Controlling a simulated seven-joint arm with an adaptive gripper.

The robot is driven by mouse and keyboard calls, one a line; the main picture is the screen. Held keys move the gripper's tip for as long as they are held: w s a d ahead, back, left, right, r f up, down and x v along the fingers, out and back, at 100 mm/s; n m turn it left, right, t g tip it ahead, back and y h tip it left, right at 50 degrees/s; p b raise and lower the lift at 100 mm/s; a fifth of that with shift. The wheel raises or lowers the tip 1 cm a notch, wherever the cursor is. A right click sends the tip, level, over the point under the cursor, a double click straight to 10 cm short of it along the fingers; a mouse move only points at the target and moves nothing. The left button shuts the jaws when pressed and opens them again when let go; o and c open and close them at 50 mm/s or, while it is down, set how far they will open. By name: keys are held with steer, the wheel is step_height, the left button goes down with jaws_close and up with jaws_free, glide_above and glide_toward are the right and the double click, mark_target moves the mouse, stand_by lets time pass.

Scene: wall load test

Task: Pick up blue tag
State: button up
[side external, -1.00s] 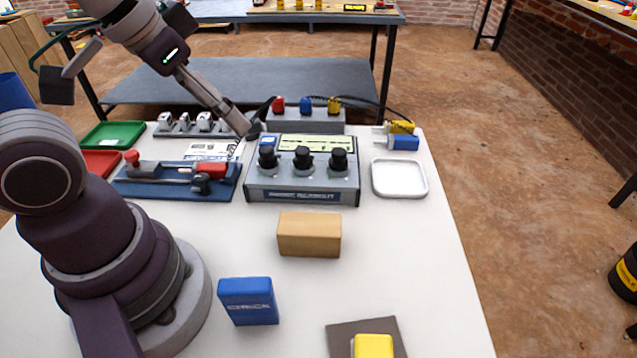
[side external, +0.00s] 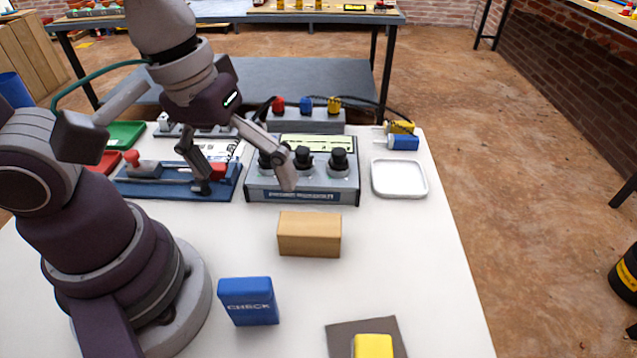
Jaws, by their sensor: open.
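A blue block marked "CHECK" (side external: 249,301) stands at the front of the white table, right of my base. A smaller blue piece (side external: 403,143) lies beside a yellow one at the back right; I cannot tell which of the two blue things is the tag. My gripper (side external: 246,186) is open and empty, with its fingers spread wide. It hangs over the blue fixture board and the left part of the grey control box, behind the "CHECK" block and well apart from it.
The grey box with black knobs (side external: 303,187) stands mid-table. A tan block (side external: 309,235) lies in front of it. A white tray (side external: 399,179) is at the right. A yellow block (side external: 373,346) sits on a grey pad (side external: 345,332) at the front.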

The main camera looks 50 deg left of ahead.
mark_target(245, 285)
steer(key=s+d+n, duration=0.1)
steer(key=s+d+f+n+g, duration=0.1)
steer(key=n, duration=0.1)
steer(key=s+d+f+n+g, duration=0.1)
steer(key=s+d, duration=0.1)
steer(key=shift+d+f+y, duration=0.1)
steer(key=shift+f+y, duration=0.15)
steer(key=shift+y, duration=0.15)
steer(key=shift+n, duration=0.4)
steer(key=f, duration=0.9)
steer(key=shift+s+a+f, duration=0.15)
steer(key=shift+s+a, duration=0.05)
steer(key=shift+s, duration=0.05)
steer(key=shift+w+f, duration=0.1)
steer(key=shift+f, duration=0.45)
steer(key=c, duration=1.2)
